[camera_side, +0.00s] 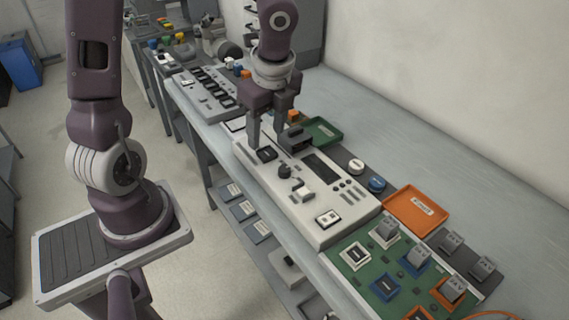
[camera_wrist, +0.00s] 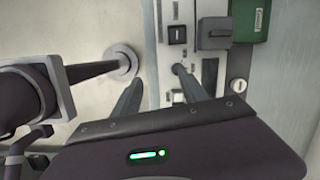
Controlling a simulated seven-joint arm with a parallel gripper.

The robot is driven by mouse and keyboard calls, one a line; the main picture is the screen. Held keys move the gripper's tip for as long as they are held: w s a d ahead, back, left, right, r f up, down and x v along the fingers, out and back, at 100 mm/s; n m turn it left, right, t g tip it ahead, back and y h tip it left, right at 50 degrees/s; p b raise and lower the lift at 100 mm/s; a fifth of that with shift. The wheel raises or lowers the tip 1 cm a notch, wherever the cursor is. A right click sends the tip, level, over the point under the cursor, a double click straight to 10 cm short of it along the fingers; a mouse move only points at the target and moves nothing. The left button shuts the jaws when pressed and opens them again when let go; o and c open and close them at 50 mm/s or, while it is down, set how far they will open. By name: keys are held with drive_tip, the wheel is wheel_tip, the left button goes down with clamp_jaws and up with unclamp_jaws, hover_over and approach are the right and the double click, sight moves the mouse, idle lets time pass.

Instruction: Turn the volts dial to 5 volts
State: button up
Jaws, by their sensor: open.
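A white control panel (camera_side: 326,236) lies on the bench below my gripper (camera_side: 268,140). A small black round knob (camera_side: 285,171) stands on the panel, just in front of my gripper; it may be the volts dial, but its label and setting are too small to read. My gripper is open and empty, its fingers pointing down over the panel's far end. In the wrist view my gripper (camera_wrist: 157,76) shows its two fingers spread apart. The knob cannot be told clearly there, and the right finger covers part of the panel.
A black square (camera_side: 266,154) and a dark block (camera_side: 294,138) are close to the fingers. A green tray (camera_side: 323,131) is behind the panel. An orange tray (camera_side: 415,208) and a green board (camera_side: 350,277) with grey blocks are to the right.

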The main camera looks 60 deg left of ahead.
sight(284, 168)
drive_tip(key=w+f+m+h, duration=0.1)
drive_tip(key=w+f+m, duration=0.1)
drive_tip(key=w+f+m+h, duration=0.1)
drive_tip(key=w+f+m, duration=0.1)
drive_tip(key=shift+w+a+f+m, duration=0.15)
drive_tip(key=shift+w+f+m, duration=0.05)
drive_tip(key=shift+f+m, duration=0.2)
wheel_tip(284, 168, down, 7)
drive_tip(key=shift+f, duration=0.1)
clamp_jaws()
